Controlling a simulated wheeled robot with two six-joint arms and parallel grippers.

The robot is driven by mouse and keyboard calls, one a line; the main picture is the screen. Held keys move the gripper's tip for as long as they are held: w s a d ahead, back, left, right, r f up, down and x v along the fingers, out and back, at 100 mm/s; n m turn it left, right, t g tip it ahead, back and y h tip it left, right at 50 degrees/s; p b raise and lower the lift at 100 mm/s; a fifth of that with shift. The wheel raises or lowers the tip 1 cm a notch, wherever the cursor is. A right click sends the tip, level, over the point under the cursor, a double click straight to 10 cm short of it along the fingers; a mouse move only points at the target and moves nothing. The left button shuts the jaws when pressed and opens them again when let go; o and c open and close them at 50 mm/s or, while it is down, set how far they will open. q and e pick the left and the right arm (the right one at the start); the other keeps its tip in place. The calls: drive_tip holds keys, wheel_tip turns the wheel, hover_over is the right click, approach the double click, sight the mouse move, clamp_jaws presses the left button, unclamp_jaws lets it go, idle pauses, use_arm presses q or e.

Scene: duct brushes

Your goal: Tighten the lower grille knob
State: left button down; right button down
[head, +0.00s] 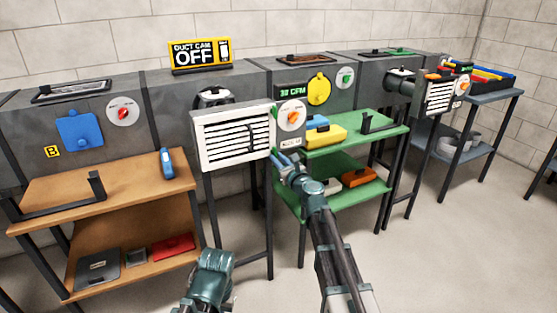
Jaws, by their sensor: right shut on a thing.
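The white slatted grille (232,140) is mounted on a duct end in the middle of the head view and appears closed. A dark curved shape shows across its slats. A small green part (273,126) shows at its right edge. My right gripper (277,160) is at the grille's lower right corner, shut on what appears to be the lower grille knob. The knob itself is hidden by the fingers. My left gripper (210,275) is low in the foreground, away from the grille; its fingers are not clear.
A dial panel (291,116) is right beside the grille. A green shelf table (345,142) holding a yellow bin (326,136) stands close to my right arm. A wooden shelf table (70,193) is at left. Another grille (440,97) is farther right. The floor at right is clear.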

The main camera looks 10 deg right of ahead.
idle(0.3)
drive_tip(key=c, duration=0.9)
unclamp_jaws()
drive_tip(key=v, duration=1.3)
drive_tip(key=shift+s, duration=0.4)
